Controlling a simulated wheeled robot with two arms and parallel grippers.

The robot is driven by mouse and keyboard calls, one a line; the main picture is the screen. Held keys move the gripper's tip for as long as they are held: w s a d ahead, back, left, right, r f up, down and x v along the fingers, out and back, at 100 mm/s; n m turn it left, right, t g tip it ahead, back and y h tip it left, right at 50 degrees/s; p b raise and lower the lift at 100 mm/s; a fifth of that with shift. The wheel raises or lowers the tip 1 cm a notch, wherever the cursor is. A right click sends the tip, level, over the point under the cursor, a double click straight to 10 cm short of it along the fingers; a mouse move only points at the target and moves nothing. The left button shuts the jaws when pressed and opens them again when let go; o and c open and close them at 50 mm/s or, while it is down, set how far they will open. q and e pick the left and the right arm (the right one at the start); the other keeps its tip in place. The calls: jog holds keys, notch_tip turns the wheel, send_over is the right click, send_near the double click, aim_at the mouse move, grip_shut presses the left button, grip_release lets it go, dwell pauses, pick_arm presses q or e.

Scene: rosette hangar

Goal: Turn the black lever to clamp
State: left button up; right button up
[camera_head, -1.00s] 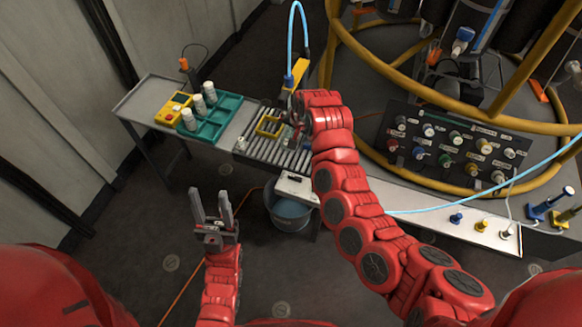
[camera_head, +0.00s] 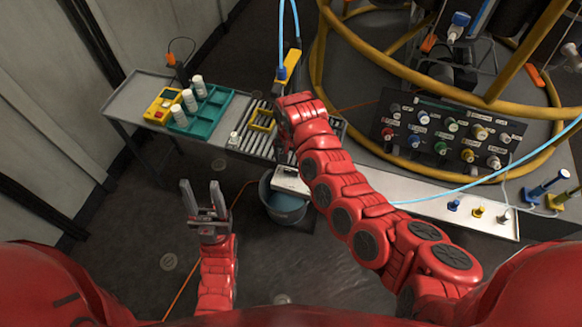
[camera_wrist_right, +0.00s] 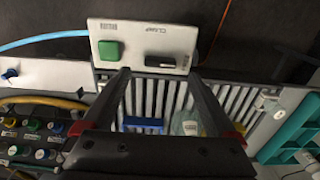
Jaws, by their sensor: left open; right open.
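The black lever (camera_wrist_right: 160,62) lies flat on a white panel (camera_wrist_right: 145,30) beside the word CLAMP in the right wrist view. A green button (camera_wrist_right: 110,50) sits to its left on the same panel. My right gripper (camera_wrist_right: 157,74) is open and empty, its fingertips just short of the panel's near edge in the picture, with the lever between and beyond them; I cannot tell their height over it. In the head view the panel (camera_head: 290,183) shows below the right arm, which hides most of that gripper. My left gripper (camera_head: 200,190) is open and empty, away from the table.
The slatted roller bed (camera_head: 250,142) holds a yellow frame (camera_head: 262,119). A teal tray (camera_head: 205,112) with white bottles stands left of it. A grey bucket (camera_head: 285,206) is under the panel. A black knob panel (camera_head: 440,138) and yellow rails are at right.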

aim_at(291, 171)
jog(key=shift+f, duration=2.4)
jog(key=c, duration=1.4)
jog(key=shift+o, duration=0.2)
